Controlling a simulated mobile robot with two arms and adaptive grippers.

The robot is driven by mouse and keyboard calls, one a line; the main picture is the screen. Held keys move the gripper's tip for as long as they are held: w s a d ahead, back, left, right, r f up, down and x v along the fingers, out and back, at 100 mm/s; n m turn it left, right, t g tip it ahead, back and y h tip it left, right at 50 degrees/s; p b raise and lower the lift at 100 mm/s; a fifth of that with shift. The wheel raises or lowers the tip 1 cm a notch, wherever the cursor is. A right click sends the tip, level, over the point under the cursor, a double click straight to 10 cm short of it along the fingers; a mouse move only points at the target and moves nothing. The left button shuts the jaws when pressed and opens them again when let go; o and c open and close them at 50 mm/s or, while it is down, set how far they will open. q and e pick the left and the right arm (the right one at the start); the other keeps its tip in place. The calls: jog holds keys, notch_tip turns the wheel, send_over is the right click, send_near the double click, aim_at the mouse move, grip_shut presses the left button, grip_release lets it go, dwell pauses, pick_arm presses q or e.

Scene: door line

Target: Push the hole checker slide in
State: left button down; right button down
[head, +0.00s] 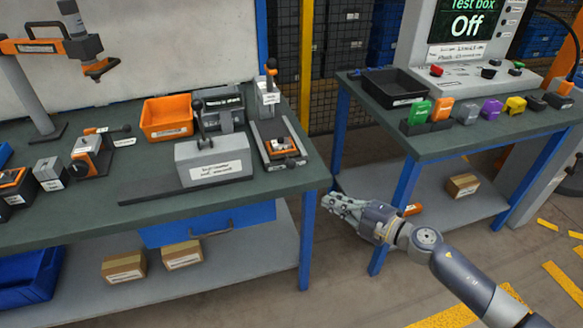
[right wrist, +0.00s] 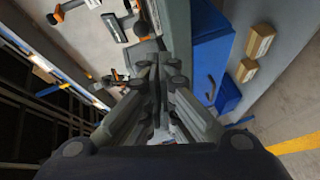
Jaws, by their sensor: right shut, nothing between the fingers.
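A narrow grey fixture with a slide bed (head: 262,150) stands at the right end of the left green bench. I take it for the hole checker, but its label is too small to read. My right gripper (head: 334,203) is shut and empty, off the bench's right end and apart from the fixture. It also shows in the right wrist view (right wrist: 156,72). My left gripper is not in view.
A grey block fixture with a lever (head: 215,160) and an orange bin (head: 167,118) stand left of the slide fixture. A second bench (head: 470,135) with colored parts, a black tray (head: 395,88) and a test box (head: 468,30) is at right. A floor gap separates the benches.

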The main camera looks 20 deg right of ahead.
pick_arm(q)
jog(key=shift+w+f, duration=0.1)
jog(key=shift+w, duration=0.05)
pick_arm(e)
jog(key=w+a+n, duration=0.1)
jog(key=w+a, duration=0.2)
jog(key=w, duration=0.2)
jog(key=w+a+r+n+y, duration=0.1)
jog(key=w+a, duration=0.3)
jog(key=w, duration=0.2)
jog(key=shift+w+g, duration=0.3)
jog(key=shift+w+r, duration=0.1)
